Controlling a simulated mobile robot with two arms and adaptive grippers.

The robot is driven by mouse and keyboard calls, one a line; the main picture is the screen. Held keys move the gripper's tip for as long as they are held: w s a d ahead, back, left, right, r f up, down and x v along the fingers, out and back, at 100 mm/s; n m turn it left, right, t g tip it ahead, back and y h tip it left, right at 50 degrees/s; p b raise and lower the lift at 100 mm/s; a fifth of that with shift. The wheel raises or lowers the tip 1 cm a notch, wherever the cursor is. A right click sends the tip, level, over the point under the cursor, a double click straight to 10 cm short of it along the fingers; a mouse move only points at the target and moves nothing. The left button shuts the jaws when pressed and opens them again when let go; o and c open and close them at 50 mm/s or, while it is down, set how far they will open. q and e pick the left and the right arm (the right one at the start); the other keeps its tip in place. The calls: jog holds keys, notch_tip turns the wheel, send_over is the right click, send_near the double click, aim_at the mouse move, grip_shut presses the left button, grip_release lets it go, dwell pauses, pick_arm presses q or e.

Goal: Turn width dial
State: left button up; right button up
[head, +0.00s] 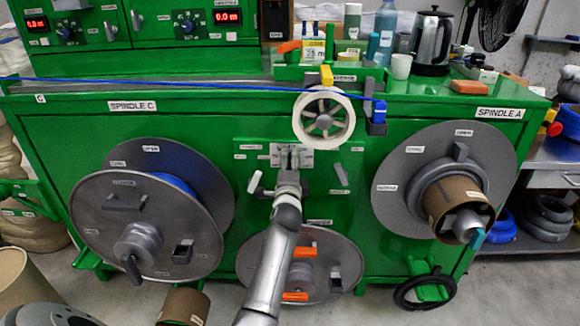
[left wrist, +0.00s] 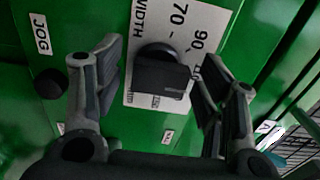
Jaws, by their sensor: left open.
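The width dial (left wrist: 160,74) is a black knob on a white plate marked WIDTH (left wrist: 200,22), with 70 and 90 readable, in the left wrist view. My left gripper (left wrist: 160,92) is open, with one finger on each side of the dial. The fingers look apart from the knob; I cannot tell the exact depth. In the head view my left gripper (head: 291,157) is in front of the green panel's middle and covers the dial. Part of the white plate (head: 276,160) shows beside it. My right gripper is not in view.
A black JOG knob (left wrist: 51,84) is left of the fingers. Large reels stand at spindle C (head: 95,225) and spindle A (head: 405,160). A white guide wheel (head: 340,118) is above the gripper, and a lower reel (head: 345,262) is behind my arm. A blue cable (head: 200,84) runs along the top.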

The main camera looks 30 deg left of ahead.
pick_arm(q)
jog(key=shift+s+d, duration=0.1)
jog(key=v, duration=1.1)
jog(key=shift+s, duration=0.4)
jog(key=shift+d, duration=0.1)
